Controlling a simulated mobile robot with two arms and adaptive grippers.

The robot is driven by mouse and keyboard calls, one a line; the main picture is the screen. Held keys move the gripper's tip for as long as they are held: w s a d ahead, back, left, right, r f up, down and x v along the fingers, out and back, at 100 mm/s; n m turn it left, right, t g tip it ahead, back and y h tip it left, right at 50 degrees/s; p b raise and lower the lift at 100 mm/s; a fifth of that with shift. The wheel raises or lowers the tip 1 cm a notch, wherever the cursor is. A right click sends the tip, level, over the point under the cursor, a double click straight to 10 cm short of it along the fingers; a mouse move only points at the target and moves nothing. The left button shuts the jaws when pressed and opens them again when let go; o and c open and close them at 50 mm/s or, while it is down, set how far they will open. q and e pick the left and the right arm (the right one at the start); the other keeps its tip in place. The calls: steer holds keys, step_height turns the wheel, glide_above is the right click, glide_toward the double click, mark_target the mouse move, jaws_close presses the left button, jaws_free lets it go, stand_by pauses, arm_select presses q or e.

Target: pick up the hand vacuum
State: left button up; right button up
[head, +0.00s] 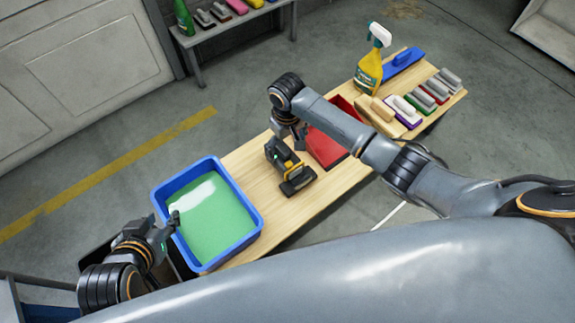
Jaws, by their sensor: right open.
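The hand vacuum (285,160), a black and yellow tool, lies on the wooden bench (333,188) between the blue tub and the red tray. My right gripper (298,134) points down just above and behind the vacuum's far end. It is open, and I cannot tell whether it touches the vacuum. My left gripper (172,226) is at the left rim of the blue tub, away from the vacuum. Its fingers are small and dark, so its opening is unclear.
The blue tub (246,199) holds green liquid with a pale patch. A red tray (343,104) lies partly under my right arm. Farther right are a yellow spray bottle (369,70), a blue float (403,62) and several coloured pads (434,88). Bare bench shows right of the vacuum.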

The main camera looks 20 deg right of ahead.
mark_target(287, 152)
step_height(287, 152, down, 2)
steer(key=shift+f+b, duration=0.2)
steer(key=shift+b, duration=0.15)
steer(key=shift+f, duration=0.4)
steer(key=f+b, duration=0.1)
steer(key=f, duration=0.1)
steer(key=s+f+b, duration=0.1)
steer(key=f, duration=0.1)
steer(key=shift+f+b, duration=0.2)
steer(key=shift+b, duration=0.2)
steer(key=shift+f, duration=0.15)
arm_select(q)
steer(key=w+d+r+t+h, duration=0.1)
steer(key=w+d+r+t, duration=0.1)
steer(key=w+r+t, duration=0.2)
steer(key=w+d+r+t+h, duration=0.2)
steer(key=w+r+t, duration=0.2)
steer(key=r, duration=0.6)
steer(key=shift+d+r+m+t, duration=0.2)
steer(key=shift+r+m+t, duration=0.15)
steer(key=shift+t, duration=0.75)
arm_select(e)
steer(key=shift+w, duration=0.1)
steer(key=c, duration=1.9)
arm_select(q)
steer(key=shift+w, duration=0.1)
